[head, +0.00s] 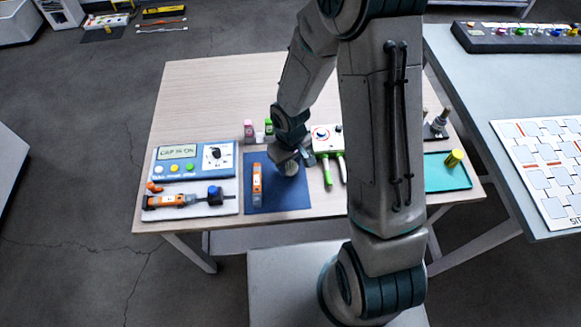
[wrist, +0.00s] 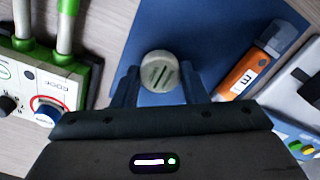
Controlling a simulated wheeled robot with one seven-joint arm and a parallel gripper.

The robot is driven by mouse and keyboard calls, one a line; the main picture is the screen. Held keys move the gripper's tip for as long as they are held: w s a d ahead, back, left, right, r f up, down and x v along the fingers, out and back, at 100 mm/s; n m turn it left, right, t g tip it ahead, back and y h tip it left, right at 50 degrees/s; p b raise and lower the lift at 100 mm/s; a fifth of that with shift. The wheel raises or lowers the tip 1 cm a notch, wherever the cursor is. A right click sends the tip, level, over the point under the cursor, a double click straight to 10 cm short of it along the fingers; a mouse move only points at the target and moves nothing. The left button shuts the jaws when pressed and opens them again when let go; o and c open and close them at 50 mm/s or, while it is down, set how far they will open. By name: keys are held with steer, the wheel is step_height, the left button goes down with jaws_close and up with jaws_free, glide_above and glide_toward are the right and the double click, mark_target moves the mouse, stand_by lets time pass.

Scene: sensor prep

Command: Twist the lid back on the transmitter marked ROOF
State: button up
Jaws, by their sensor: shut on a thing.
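My gripper (head: 286,160) is shut on a round pale grey lid (wrist: 160,71) with dark slots on its face. In the wrist view my gripper's fingers (wrist: 158,84) stand on either side of it. In the head view the lid (head: 289,168) is over the right part of the blue mat (head: 290,200); I cannot tell whether it touches the mat. An orange transmitter (head: 257,184) with a grey end lies on the mat to the left, apart from the lid. A second orange transmitter (head: 172,200) lies in the white tray at left. I cannot read ROOF on either.
A blue panel with a display (head: 178,151) stands behind the white tray (head: 190,212). A white device with green-handled probes (head: 327,139) is right of the mat. Small bottles (head: 249,129) stand behind. A teal tray (head: 440,177) with a yellow cylinder (head: 453,158) is at right. The table's back left is clear.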

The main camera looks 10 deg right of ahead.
steer(key=shift+r+p, duration=1.3)
steer(key=shift+r, duration=0.65)
steer(key=shift+w, duration=0.1)
